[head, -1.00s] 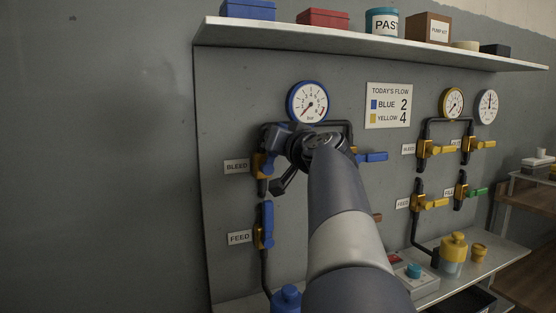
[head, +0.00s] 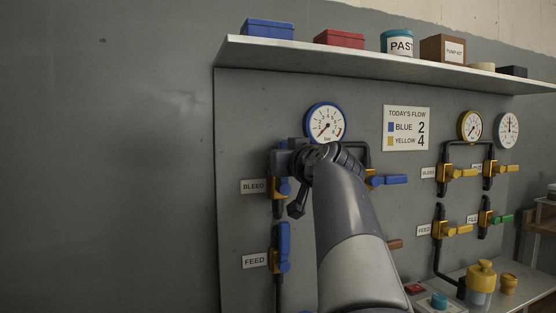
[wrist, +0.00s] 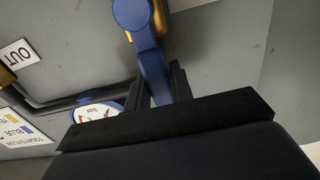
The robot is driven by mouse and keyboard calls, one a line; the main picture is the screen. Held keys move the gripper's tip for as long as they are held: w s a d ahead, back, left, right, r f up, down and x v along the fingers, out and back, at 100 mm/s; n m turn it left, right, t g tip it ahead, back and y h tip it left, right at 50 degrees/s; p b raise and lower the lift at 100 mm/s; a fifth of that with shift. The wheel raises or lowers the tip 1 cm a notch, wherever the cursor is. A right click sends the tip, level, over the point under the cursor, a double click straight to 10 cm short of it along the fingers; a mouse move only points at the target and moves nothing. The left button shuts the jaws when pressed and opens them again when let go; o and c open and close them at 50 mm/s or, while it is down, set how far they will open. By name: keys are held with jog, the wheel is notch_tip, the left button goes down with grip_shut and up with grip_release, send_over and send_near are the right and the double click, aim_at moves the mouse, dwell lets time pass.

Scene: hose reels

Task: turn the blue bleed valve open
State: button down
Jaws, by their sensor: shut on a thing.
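The blue bleed valve (head: 275,188) has a brass body and a blue handle. It sits beside the BLEED label (head: 254,186) on the left of the panel. My gripper (head: 285,157) is at this valve and hides much of its handle. In the wrist view, the blue handle (wrist: 152,66) runs from its round hub at the top down between the two black fingers of my gripper (wrist: 160,88). The fingers are shut on it, one on each side. The handle's exact angle is hard to tell in the head view.
The blue FEED valve (head: 283,247) is below, its handle upright. Another blue valve handle (head: 389,181) points right, beyond my arm. The blue-rimmed gauge (head: 325,122) is just above my gripper. A shelf (head: 370,60) juts out overhead. The wall on the left is bare.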

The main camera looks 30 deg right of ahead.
jog(key=shift+f, duration=0.1)
jog(key=c, duration=1.2)
grip_release()
jog(key=shift+c, duration=0.2)
jog(key=v, duration=1)
jog(key=shift+s+b, duration=0.35)
jog(key=shift+s, duration=0.05)
jog(key=shift+w, duration=0.1)
jog(key=x, duration=1)
jog(key=shift+w+p, duration=0.35)
